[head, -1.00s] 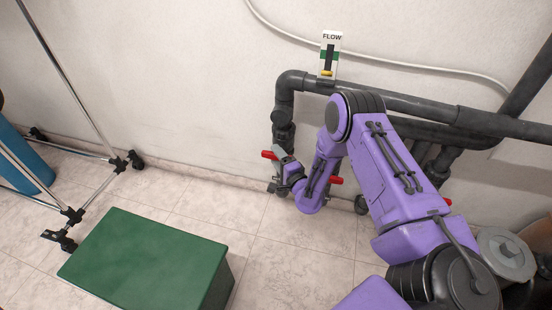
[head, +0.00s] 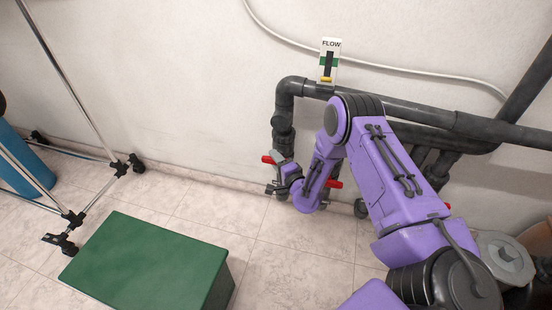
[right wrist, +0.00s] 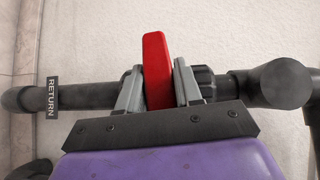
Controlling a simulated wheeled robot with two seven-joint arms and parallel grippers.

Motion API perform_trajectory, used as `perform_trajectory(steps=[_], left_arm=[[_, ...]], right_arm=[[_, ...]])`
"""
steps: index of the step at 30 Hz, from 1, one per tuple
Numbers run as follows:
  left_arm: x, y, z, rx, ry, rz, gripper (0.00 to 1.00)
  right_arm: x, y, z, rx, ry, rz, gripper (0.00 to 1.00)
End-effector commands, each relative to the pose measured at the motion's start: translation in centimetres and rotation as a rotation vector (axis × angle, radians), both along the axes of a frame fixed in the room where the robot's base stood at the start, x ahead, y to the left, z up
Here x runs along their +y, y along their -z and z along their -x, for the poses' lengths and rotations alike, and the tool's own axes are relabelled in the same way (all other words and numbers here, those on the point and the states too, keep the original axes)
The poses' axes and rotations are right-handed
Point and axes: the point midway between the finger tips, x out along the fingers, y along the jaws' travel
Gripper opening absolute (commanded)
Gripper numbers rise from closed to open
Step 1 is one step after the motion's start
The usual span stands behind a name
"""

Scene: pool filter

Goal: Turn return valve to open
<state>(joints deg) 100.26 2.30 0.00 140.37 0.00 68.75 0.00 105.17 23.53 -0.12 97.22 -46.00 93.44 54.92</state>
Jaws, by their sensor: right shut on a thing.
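The return valve's red handle (right wrist: 157,70) stands between the two grey fingers of my right gripper (right wrist: 158,85) in the right wrist view. The gripper is shut on it. The handle lies across its dark pipe (right wrist: 75,97), which carries a RETURN tag (right wrist: 52,98). In the head view the red handle's end (head: 267,159) shows at the left of my right gripper (head: 276,176), low on the left vertical pipe. My left gripper is in neither view.
A FLOW gauge (head: 328,62) with a yellow marker low in its slot sits above the pipes. Another red handle (head: 334,184) shows behind my right arm. A green box (head: 150,262) stands on the floor, with a metal rack (head: 75,215) at left.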

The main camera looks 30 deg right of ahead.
Motion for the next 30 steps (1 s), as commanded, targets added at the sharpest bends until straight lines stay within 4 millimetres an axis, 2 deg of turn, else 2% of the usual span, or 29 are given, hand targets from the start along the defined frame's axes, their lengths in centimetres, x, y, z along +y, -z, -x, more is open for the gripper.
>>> perform_trajectory(steps=[1,15,30], left_arm=[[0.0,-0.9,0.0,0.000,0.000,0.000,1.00],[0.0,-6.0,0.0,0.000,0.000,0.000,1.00],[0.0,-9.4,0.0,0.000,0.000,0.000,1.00]], right_arm=[[0.0,-0.5,0.0,0.022,-0.001,0.017,0.04],[0.1,-0.4,0.1,0.341,-0.003,0.291,0.04],[0.1,0.1,0.2,0.702,-0.008,0.600,0.04]])
